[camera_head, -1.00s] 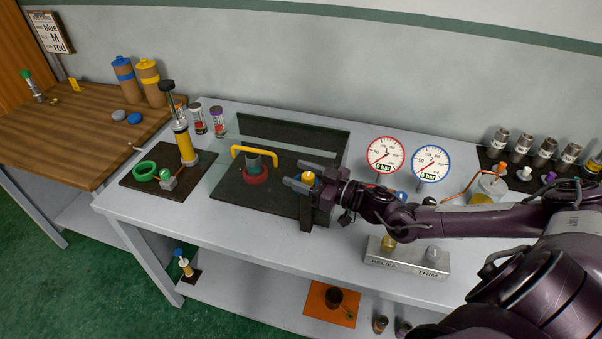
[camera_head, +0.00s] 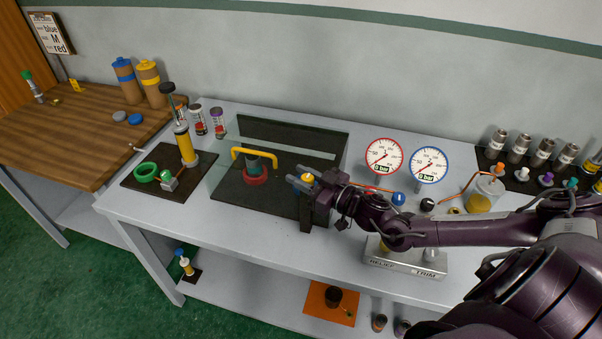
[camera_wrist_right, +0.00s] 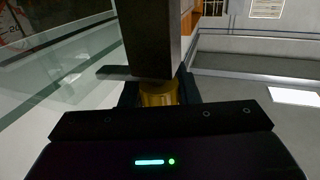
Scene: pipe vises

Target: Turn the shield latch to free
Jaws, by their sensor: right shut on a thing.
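The shield latch is a small yellow knob (camera_head: 307,178) by the dark post at the right edge of the clear shield. My right gripper (camera_head: 304,180) is shut on this knob, reaching in from the right. In the right wrist view the gold-yellow knob (camera_wrist_right: 158,93) sits between the fingers, partly hidden by a dark square post (camera_wrist_right: 153,40). The clear shield (camera_head: 222,180) with its yellow handle (camera_head: 254,152) stands over a dark plate, a red ring (camera_head: 256,176) and a grey-green pipe piece. My left gripper is not in view.
Two gauges (camera_head: 383,156), both reading 0 bar, stand right of the shield behind my arm. The RELIEF and TRIM block (camera_head: 405,262) is below my forearm. A yellow hand pump (camera_head: 185,145) stands left of the shield. The bench front (camera_head: 235,235) is clear.

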